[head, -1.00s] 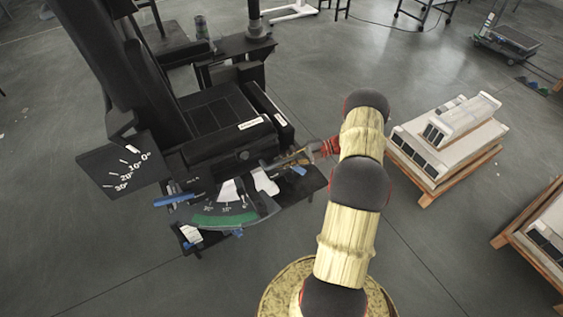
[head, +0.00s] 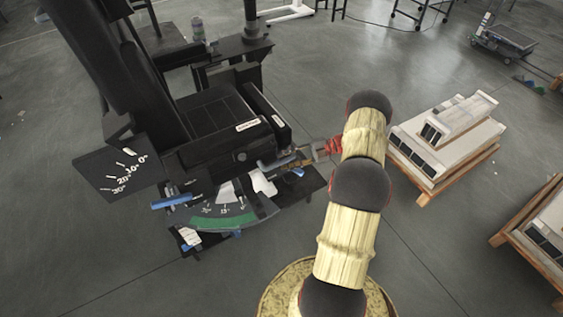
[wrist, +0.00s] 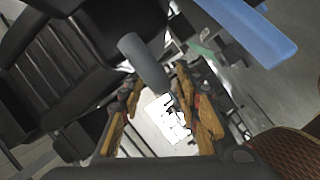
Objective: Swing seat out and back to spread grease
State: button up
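The black seat (head: 212,116) with its tall backrest stands left of centre in the head view. A curved scale with a green band (head: 222,222) lies under its front edge, and a plate with degree marks (head: 120,170) hangs at its left. My gripper (head: 278,163) is at the seat's front right corner. In the wrist view my gripper (wrist: 155,85) has its two fingers apart. A grey rounded bar (wrist: 144,62) reaches into the space between them; I cannot tell whether either finger touches it. The black seat side (wrist: 60,60) fills the left. No grease is discernible.
A blue bar (head: 171,201) sticks out at the seat's front left; a blue bar also crosses the wrist view (wrist: 245,25). A pale stacked unit on a wooden pallet (head: 445,135) stands to the right. A dark post (head: 251,20) rises behind the seat. Floor in front is open.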

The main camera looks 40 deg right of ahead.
jog(key=v, duration=1)
jog(key=shift+f, duration=0.1)
dwell(0.3)
jog(key=shift+d, duration=0.1)
